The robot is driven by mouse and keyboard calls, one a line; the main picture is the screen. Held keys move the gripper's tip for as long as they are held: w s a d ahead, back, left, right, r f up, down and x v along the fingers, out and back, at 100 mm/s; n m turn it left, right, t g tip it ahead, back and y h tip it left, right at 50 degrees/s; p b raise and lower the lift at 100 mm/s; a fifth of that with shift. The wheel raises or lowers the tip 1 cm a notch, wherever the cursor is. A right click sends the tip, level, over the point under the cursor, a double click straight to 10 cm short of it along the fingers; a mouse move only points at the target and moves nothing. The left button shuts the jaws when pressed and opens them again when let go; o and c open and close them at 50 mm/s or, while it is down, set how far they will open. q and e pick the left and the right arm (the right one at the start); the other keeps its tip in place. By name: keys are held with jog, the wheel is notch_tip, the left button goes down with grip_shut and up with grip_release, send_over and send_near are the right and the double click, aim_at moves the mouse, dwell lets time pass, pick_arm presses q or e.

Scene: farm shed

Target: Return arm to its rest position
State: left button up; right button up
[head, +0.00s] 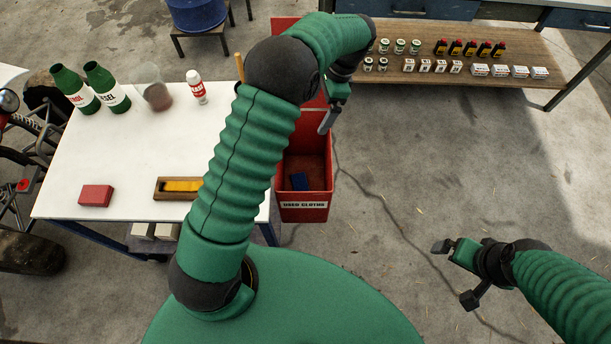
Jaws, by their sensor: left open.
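My left arm (240,160) reaches up across the middle of the head view and bends right at the top. Its gripper (331,106) is open and shows no object between its fingers. It hangs over the red used-cloths bin (304,213), and the wrist partly hides it. A blue cloth (298,181) lies inside the bin. My right gripper (458,274) is at the lower right above the bare floor, with its fingers apart and empty.
A wooden shelf (460,88) at top right holds several small goods. Floor at right is clear.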

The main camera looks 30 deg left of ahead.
pick_arm(q)
jog(key=shift+a+v, duration=0.25)
jog(key=shift+v, duration=0.8)
jog(key=shift+w, duration=0.1)
jog(key=shift+d+r, duration=0.1)
jog(key=shift+d, duration=0.05)
jog(key=s+d+f+n+t+h, duration=0.1)
jog(key=s+d+n+t, duration=0.1)
jog(key=s, duration=0.8)
jog(key=s+d+n+t+h, duration=0.1)
jog(key=s+d+n+t, duration=0.2)
jog(key=s, duration=0.7)
jog(key=d+n, duration=0.2)
jog(key=n, duration=0.2)
jog(key=shift+f+h, duration=0.3)
jog(key=shift+f, duration=0.05)
